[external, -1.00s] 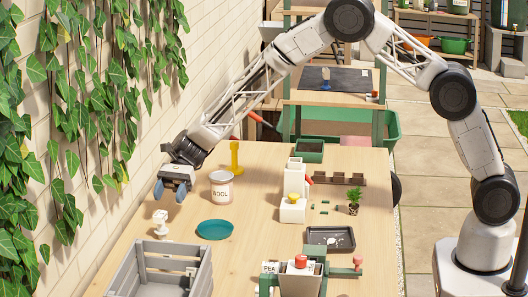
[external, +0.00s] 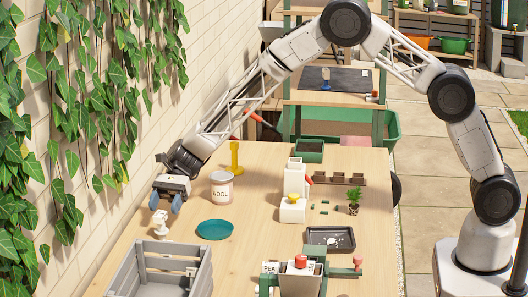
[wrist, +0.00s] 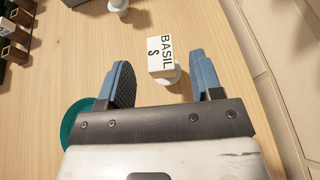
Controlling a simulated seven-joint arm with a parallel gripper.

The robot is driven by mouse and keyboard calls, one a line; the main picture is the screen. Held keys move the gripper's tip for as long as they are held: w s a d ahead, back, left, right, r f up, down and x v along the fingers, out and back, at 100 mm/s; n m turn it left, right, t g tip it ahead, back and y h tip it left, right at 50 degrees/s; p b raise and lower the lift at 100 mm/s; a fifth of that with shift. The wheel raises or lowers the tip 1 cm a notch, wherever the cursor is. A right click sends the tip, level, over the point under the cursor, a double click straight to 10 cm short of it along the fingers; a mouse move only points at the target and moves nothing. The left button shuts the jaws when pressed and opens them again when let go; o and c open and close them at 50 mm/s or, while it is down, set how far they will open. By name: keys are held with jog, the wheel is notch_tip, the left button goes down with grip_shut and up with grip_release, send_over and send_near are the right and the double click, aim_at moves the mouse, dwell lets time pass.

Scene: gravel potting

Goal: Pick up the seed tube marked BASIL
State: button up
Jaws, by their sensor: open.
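The seed tube marked BASIL (wrist: 162,57) shows in the wrist view as a white block-like top with black letters over a pale rounded part. It lies between the two blue fingers of my gripper (wrist: 160,74) in that picture, with gaps on both sides. In the external view a small white upright piece (external: 160,225), apparently this tube, stands on the table between the wall and the teal saucer. My gripper (external: 166,202) is open and empty just above it, pointing down. The lettering cannot be read in the external view.
The teal saucer (external: 215,229) and a lettered tin (external: 221,190) stand to the right of the gripper. A grey slatted crate (external: 150,254) is in front, and the brick wall (external: 110,190) is close on the left. A yellow stand (external: 235,160) is behind the tin.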

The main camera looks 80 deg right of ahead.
aim_at(160, 212)
jog(key=shift+x, duration=1.85)
jog(key=c, duration=1)
jog(key=shift+r, duration=0.1)
jog(key=shift+r, duration=1.45)
jog(key=shift+s+r, duration=0.2)
jog(key=shift+r, duration=0.05)
jog(key=s+d+r, duration=0.1)
jog(key=s+d, duration=0.1)
jog(key=s, duration=1.3)
jog(key=shift+s+d+r, duration=0.15)
jog(key=shift+d, duration=0.05)
